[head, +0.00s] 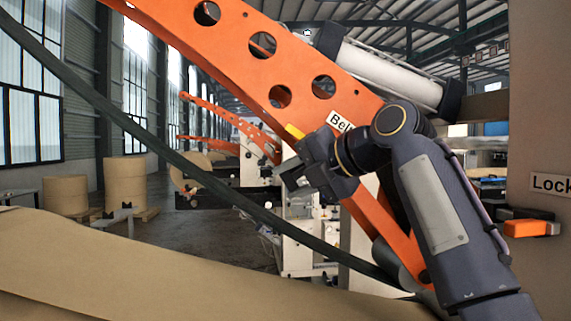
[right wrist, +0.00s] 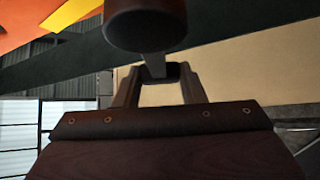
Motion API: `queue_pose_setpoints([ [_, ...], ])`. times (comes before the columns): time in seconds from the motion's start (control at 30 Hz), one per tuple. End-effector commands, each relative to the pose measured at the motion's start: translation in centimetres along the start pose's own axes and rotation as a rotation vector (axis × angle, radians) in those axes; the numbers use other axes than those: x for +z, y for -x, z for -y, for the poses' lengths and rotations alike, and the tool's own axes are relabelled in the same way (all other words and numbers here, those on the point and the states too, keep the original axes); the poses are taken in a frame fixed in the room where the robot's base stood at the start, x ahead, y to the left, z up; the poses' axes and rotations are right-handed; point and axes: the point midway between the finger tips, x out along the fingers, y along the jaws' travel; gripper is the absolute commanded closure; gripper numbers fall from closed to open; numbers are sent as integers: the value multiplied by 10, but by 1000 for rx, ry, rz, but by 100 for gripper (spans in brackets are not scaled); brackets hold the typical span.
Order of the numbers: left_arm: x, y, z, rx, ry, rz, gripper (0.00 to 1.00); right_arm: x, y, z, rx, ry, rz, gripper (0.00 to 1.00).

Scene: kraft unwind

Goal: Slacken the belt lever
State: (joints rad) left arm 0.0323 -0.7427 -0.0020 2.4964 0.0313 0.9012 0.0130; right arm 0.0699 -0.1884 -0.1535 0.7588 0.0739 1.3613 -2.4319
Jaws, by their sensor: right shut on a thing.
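The orange arm (head: 235,45) with round holes slants down across the head view and carries a white "Belt" label (head: 340,121), partly hidden by my right arm. A yellow mark (head: 293,131) shows at its lower edge. My right gripper (head: 287,170) is beside it, below the mark. In the right wrist view, the fingertips of the gripper (right wrist: 157,74) are shut on the narrow grey shank of the belt lever (right wrist: 154,64). A dark round end (right wrist: 145,24) shows above the shank. In the head view my gripper largely hides the lever. My left gripper is out of view.
A dark belt (head: 185,165) runs diagonally below my right gripper. A wide kraft paper sheet (head: 130,265) fills the lower left. A "Lock" label (head: 551,185) and an orange-and-black handle (head: 530,227) are on the panel at right. Brown rolls (head: 125,184) stand behind.

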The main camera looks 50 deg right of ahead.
Motion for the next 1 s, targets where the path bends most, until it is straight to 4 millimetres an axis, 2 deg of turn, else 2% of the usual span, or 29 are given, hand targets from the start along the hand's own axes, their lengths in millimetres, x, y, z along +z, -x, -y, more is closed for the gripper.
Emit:
queue_pose_setpoints([
  [0.73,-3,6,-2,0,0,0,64,-1,0,8,-64,64,-2,100],
  [0.77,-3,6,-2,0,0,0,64,-1,0,8,-64,64,-2,61],
  [0.9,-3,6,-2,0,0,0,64,0,0,8,-64,64,-1,43],
  [1.0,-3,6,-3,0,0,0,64,0,0,8,-63,63,-1,42],
])
